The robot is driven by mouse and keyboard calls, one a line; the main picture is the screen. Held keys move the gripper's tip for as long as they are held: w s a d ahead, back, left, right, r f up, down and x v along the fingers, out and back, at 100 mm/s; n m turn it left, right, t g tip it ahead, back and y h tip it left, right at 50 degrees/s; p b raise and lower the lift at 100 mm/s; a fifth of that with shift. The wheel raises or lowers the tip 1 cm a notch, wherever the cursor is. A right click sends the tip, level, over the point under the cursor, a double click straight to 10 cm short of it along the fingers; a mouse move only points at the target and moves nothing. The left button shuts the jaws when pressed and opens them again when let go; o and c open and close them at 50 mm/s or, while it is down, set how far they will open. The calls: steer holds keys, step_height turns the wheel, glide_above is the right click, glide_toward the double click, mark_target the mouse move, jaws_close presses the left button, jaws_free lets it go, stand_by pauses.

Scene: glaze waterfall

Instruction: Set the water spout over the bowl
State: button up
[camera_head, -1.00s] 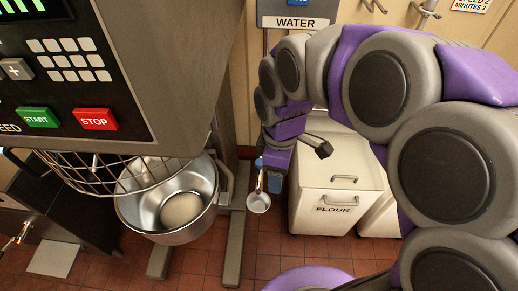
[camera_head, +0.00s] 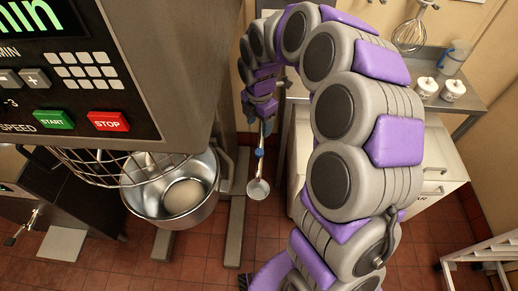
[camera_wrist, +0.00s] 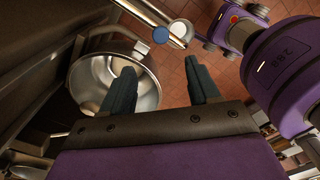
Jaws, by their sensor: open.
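The metal mixer bowl (camera_head: 140,203) stands under the mixer on the left with a pale round mass of dough (camera_head: 184,196) in it. In the wrist view the bowl (camera_wrist: 90,75) is at the left. The water spout (camera_head: 258,188) is a thin metal pipe with a blue band and a round pale end. Its end hangs right of the bowl, outside the rim. In the wrist view the spout (camera_wrist: 179,31) is at the top, beyond my fingertips. My gripper (camera_head: 258,110) is open and empty near the upper part of the pipe; its two fingers (camera_wrist: 162,85) are spread apart in the wrist view.
The mixer (camera_head: 120,75) with its control panel and wire guard (camera_head: 90,163) overhangs the bowl. A white bin (camera_head: 440,165) and a counter with jars (camera_head: 453,90) are at the right. Tiled floor is open below.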

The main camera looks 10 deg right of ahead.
mark_target(259, 151)
step_height(259, 151, down, 14)
steer(key=shift+r+b, duration=0.25)
steer(key=shift+b, duration=1)
steer(key=shift+c, duration=0.2)
jaws_close()
